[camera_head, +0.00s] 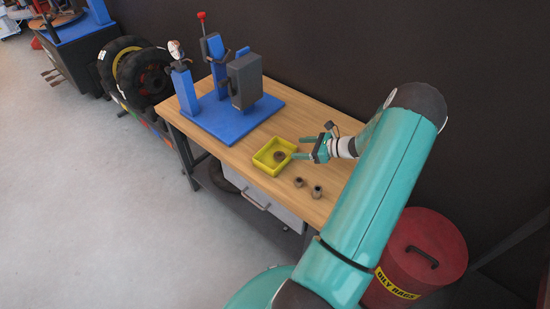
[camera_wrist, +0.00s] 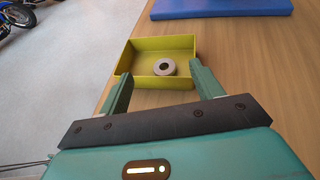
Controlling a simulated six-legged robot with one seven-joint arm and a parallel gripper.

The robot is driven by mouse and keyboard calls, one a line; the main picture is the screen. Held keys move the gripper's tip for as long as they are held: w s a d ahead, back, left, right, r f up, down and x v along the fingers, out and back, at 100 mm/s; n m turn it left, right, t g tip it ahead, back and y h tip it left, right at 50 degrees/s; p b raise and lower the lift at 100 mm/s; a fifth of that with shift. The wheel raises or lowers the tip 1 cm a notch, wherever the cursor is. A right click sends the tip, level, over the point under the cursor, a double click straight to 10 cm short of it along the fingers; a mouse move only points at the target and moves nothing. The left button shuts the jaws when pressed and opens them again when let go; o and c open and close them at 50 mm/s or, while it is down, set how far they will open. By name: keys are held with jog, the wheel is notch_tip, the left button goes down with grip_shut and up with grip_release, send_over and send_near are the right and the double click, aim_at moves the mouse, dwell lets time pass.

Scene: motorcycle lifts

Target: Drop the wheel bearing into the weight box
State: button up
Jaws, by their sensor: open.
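The weight box is most likely the yellow open box (camera_head: 262,166) on the wooden bench; it also shows in the wrist view (camera_wrist: 184,43). A grey ring-shaped wheel bearing (camera_head: 280,156) lies inside it on the floor of the box, towards its right side. The bearing also shows in the wrist view (camera_wrist: 164,67), beyond and between my fingers. My gripper (camera_head: 297,148) is open and empty, to the right of the box in the head view. In the wrist view its fingers (camera_wrist: 160,84) point at the box, with nothing between them.
Two small dark round parts (camera_head: 308,187) stand on the wooden bench (camera_head: 330,122) in front of the box. A blue-based fixture (camera_head: 230,117) stands at the back left of the bench. A red oily-rags bin (camera_head: 430,255) is at the lower right. A dark wall runs behind the bench.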

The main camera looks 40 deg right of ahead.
jog(key=v, duration=0.6)
jog(key=shift+s+r, duration=0.2)
jog(key=shift+s, duration=0.15)
jog(key=shift+d, duration=0.1)
jog(key=w+a+r+n+g, duration=0.4)
jog(key=a+r+n, duration=0.4)
jog(key=a, duration=0.5)
jog(key=w+a+r+n+g, duration=0.45)
jog(key=a+r+n, duration=0.35)
jog(key=a, duration=0.4)
jog(key=s+a+r+n+h, duration=0.1)
jog(key=s+a+r+n, duration=0.3)
jog(key=a, duration=0.3)
jog(key=s+a+r+n+t+h, duration=0.1)
jog(key=s+a+r+n+h, duration=0.1)
jog(key=s+a+r+n, duration=0.2)
jog(key=s+a+r+n+h, duration=0.2)
jog(key=s+a+r+n, duration=0.2)
jog(key=a+n, duration=0.3)
jog(key=s+a, duration=0.1)
jog(key=a, duration=0.1)
jog(key=shift+a+r, duration=0.3)
jog(key=shift+a, duration=0.1)
jog(key=shift+s+t, duration=0.15)
jog(key=shift+t, duration=0.1)
